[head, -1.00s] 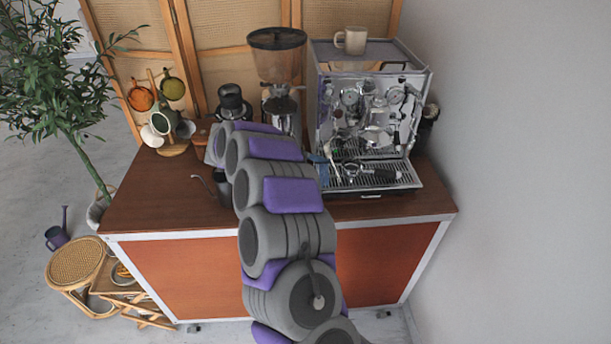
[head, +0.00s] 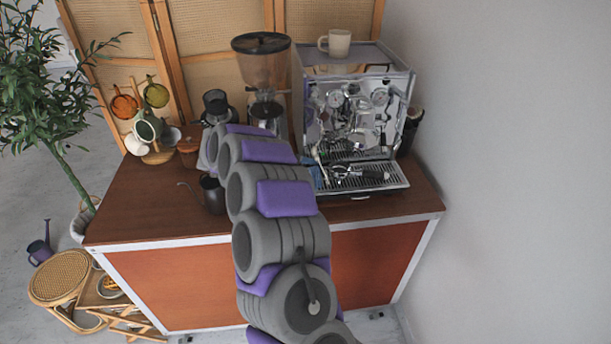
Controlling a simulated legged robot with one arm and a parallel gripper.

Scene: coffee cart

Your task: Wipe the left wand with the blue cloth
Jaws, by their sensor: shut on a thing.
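The espresso machine (head: 354,115) stands at the right end of the cart. The left wand (head: 319,158) is a thin piece at the left of the machine's front, small and partly covered. A small patch of the blue cloth (head: 317,177) shows just past my arm, by the left front corner of the drip tray. My gripper (head: 308,163) is mostly hidden behind my own arm, shut on the cloth beside the left wand. I cannot tell whether the cloth touches the wand.
A portafilter (head: 347,171) lies on the drip tray. A beige mug (head: 336,42) stands on the machine. The grinder (head: 262,65) stands left of the machine. A dark pitcher (head: 213,195) is close to my arm; a mug tree (head: 157,156) stands further left. The cart's front left is clear.

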